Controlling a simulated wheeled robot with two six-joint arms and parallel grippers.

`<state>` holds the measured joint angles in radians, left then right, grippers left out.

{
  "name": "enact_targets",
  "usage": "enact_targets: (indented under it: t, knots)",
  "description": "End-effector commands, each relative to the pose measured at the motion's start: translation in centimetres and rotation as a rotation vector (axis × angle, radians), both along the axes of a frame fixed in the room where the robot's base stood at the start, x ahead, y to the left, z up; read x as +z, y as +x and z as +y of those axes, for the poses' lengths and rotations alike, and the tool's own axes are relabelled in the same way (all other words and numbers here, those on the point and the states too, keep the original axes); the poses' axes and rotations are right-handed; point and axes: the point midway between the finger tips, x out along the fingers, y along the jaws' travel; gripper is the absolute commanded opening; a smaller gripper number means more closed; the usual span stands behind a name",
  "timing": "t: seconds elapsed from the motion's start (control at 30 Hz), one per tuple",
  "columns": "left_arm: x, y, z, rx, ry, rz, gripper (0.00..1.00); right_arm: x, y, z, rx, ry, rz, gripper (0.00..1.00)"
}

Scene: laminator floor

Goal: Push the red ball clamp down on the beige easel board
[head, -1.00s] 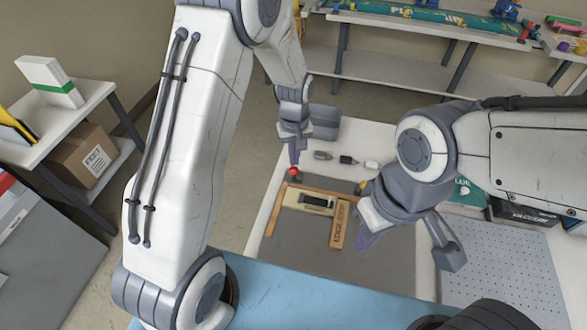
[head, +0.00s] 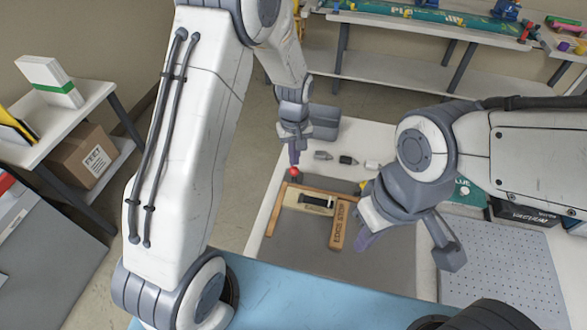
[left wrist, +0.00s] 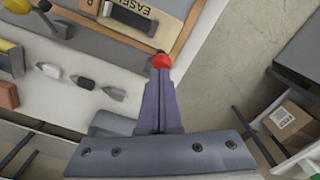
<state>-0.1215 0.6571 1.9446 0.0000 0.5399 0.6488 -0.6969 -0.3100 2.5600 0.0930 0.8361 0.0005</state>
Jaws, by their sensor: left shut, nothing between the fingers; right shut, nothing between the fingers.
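The red ball clamp (head: 294,172) stands at the far left corner of the easel board's beige wooden frame (head: 276,208). My left gripper (head: 294,163) is shut and points down, its tips at the red ball. In the left wrist view the red ball (left wrist: 161,63) shows just beyond the closed fingertips (left wrist: 160,72), which partly cover it. I cannot tell whether the tips touch it. My right gripper (head: 368,238) is shut and empty, over the right side of the board area.
A perforated plate (head: 505,270) lies at the right.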

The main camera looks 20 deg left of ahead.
Motion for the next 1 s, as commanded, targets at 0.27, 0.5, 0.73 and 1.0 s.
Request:
enact_targets:
  t: [0.27,0.5,0.73,1.0]
  knots:
    - [-0.1,0.0,0.0,0.0,0.0,0.0,0.0,0.0,0.0,0.0,0.0,0.0,0.0,0.0]
    - [-0.7,0.0,0.0,0.0,0.0,0.0,0.0,-0.5,0.0,0.0,0.0,0.0,0.0,0.0]
    - [-1.2,0.0,0.0,0.0,0.0,0.0,0.0,-0.9,0.0,0.0,0.0,0.0,0.0,0.0]
    - [-1.9,-0.4,0.0,-0.001,0.0,0.0,0.0,-1.3,0.0,0.0,0.0,0.0,0.0,0.0]
